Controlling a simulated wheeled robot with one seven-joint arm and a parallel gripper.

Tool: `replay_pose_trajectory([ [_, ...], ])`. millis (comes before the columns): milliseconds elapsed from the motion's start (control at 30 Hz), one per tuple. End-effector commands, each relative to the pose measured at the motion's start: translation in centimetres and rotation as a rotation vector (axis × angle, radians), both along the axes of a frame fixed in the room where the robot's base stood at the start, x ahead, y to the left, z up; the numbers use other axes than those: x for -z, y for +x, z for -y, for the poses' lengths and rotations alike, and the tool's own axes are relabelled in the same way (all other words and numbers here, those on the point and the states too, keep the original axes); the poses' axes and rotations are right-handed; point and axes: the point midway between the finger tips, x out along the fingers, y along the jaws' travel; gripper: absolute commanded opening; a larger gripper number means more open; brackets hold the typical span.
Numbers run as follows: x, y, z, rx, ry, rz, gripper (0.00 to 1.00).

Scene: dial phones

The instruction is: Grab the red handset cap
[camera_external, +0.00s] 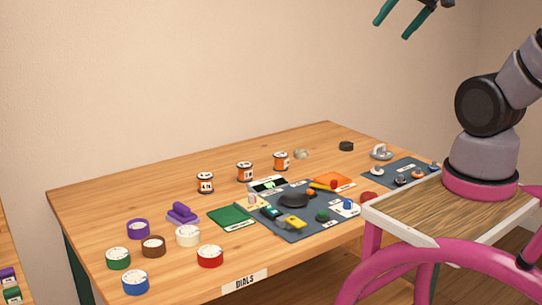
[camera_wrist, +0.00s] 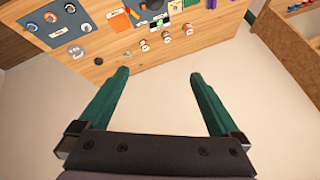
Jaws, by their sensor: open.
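A red round piece (camera_external: 368,196), which looks like the red handset cap, lies on the wooden table near its front right edge, beside the grey-blue mat. It is small in the external view, so its exact shape is hard to tell. I cannot pick it out surely in the wrist view. My gripper (camera_external: 391,30) is high above the table at the top of the external view, far from the cap. In the wrist view my gripper (camera_wrist: 157,72) shows two green fingers spread wide with nothing between them.
A dark mat (camera_external: 275,233) holds a black dome (camera_external: 292,200) and several small parts. A red-sided dial (camera_external: 210,257) stands among several coloured dials at the front left. Several labelled orange-and-black cans, one of them here (camera_external: 245,172), stand behind. The table's back left is bare.

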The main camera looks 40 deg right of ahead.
Motion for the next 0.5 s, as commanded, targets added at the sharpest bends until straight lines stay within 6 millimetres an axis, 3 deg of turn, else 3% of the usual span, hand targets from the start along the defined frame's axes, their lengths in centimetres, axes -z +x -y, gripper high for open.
replay_pose_trajectory([
  [300,0.5,0.3,0.1,0.008,0.009,-0.023,0.98],
  [500,4.4,2.5,1.0,0.072,0.102,-0.209,0.98],
])
